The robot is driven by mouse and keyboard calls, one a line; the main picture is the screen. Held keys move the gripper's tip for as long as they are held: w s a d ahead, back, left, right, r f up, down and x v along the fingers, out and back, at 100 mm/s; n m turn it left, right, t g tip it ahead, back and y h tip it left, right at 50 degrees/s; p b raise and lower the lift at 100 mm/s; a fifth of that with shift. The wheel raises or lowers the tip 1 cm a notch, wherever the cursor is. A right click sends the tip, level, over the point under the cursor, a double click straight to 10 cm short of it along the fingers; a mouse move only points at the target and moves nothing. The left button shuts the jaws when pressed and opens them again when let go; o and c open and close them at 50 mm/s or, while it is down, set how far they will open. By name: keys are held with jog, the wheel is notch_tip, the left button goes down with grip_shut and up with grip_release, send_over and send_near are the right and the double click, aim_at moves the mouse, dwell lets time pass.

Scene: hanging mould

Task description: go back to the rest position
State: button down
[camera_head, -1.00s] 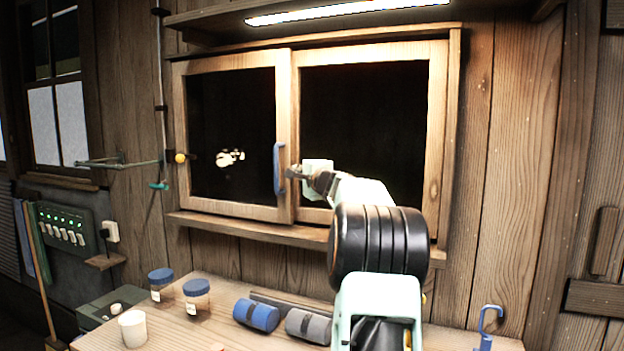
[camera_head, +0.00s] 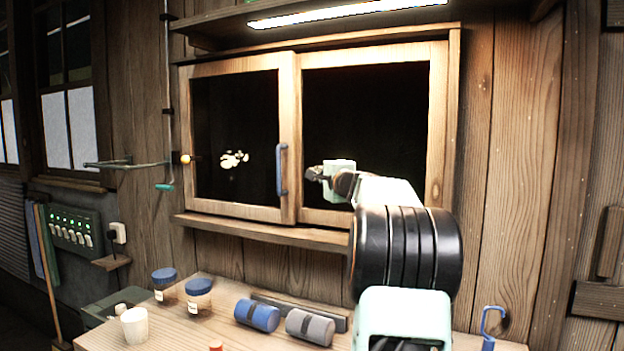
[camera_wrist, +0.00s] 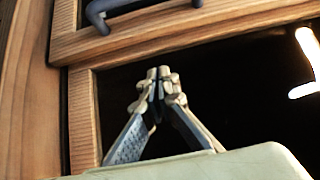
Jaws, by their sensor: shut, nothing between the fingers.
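My gripper (camera_head: 313,173) is in front of the dark right pane of the wooden sliding-door cabinet (camera_head: 290,215), a little right of the blue door handle (camera_head: 282,169) and apart from it. In the wrist view my gripper (camera_wrist: 158,75) has its fingertips together with nothing between them. The handle (camera_wrist: 120,8) shows at the top edge of the wrist view, on the wooden door frame (camera_wrist: 150,40). My arm hides the lower right part of the cabinet.
Below the cabinet is a wooden bench (camera_head: 190,335) with a white cup (camera_head: 135,327), two blue-lidded jars (camera_head: 198,298), a blue roll (camera_head: 257,314) and a grey roll (camera_head: 310,327). A blue hook (camera_head: 491,325) stands at the right. A lit lamp (camera_head: 345,10) hangs above.

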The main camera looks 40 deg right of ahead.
jog(key=b+v, duration=0.2)
jog(key=v, duration=0.5)
jog(key=shift+a+f, duration=0.1)
jog(key=shift+a, duration=0.15)
